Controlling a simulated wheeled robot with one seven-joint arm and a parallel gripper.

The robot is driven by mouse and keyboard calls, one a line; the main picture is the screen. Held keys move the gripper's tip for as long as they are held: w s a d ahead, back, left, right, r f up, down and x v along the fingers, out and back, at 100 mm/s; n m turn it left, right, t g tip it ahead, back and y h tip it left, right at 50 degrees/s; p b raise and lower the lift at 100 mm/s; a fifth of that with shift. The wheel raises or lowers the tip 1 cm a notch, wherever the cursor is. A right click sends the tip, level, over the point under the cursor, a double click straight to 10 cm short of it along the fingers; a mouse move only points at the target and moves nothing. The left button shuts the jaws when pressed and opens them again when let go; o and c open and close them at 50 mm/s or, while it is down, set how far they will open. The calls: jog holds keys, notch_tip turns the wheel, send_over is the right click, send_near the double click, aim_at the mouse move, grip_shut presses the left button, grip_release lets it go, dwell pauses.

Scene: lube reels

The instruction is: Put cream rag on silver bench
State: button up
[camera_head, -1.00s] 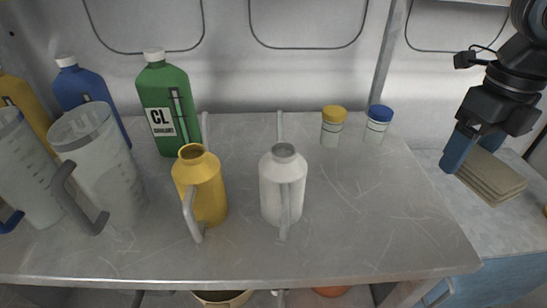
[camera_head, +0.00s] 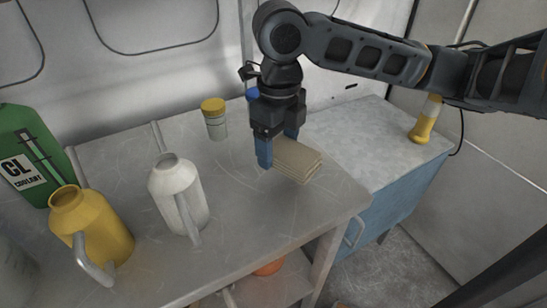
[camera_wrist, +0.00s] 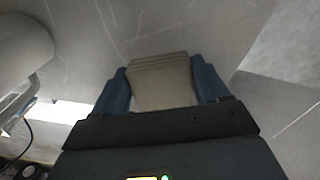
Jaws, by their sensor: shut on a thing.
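The cream rag (camera_head: 298,160) is a folded, layered tan pad. My gripper (camera_head: 279,149) is shut on it, with blue fingers at either side. In the wrist view the rag (camera_wrist: 161,84) sits between the two fingers of my gripper (camera_wrist: 162,90). The silver bench (camera_head: 240,215) is the scratched grey metal top. The rag is over its right part, near the right end. I cannot tell whether the rag's underside touches the bench top.
A white can (camera_head: 178,195), a yellow can (camera_head: 92,225) and a green coolant bottle (camera_head: 25,150) stand to the left. A yellow-capped jar (camera_head: 214,120) is behind; a blue-capped one is partly hidden by my gripper. A blue cabinet (camera_head: 385,215) stands right.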

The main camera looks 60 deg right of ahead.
aim_at(274, 174)
jog(key=shift+w+a+f, duration=0.3)
jog(key=shift+f, duration=1.95)
jog(key=shift+f, duration=0.2)
jog(key=o, duration=1)
jog(key=shift+o, duration=0.2)
jog(key=shift+r, duration=0.1)
notch_tip(274, 174, up, 12)
jog(key=shift+r+p, duration=0.1)
jog(key=shift+p, duration=0.2)
